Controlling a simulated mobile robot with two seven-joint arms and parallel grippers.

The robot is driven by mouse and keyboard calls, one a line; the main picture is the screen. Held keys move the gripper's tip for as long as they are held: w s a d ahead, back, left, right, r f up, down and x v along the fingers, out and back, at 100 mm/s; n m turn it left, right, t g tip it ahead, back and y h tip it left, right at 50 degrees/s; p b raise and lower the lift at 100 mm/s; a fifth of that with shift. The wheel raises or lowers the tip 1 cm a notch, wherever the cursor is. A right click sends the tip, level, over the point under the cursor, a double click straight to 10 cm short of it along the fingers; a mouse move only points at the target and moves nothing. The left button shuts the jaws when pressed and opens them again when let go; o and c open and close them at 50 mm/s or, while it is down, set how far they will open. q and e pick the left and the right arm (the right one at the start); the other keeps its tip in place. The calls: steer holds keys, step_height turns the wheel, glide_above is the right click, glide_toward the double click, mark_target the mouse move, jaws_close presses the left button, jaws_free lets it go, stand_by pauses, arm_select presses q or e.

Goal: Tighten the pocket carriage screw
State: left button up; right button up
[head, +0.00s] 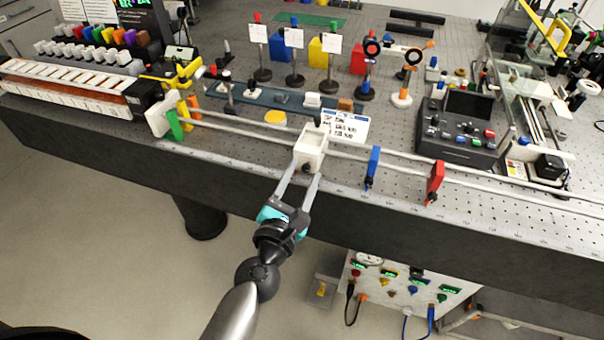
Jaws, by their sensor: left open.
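The white pocket carriage (311,146) sits on the two long rails near the bench's front edge, with a hollow open at its top. A small dark screw (306,168) shows low on its front face. My left gripper (304,176) reaches up from below, its two pale fingers open and spread at the carriage's front. The screw appears between the fingertips; whether they touch it I cannot tell. My right gripper is not in view.
A blue stop (373,166) and a red stop (435,181) stand on the rails to the right. A printed card (346,126) is behind the carriage. A dark control box (458,130) stands farther right. The rail between carriage and green block (175,126) looks clear.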

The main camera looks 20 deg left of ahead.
arm_select(q)
jaws_close()
stand_by(0.4)
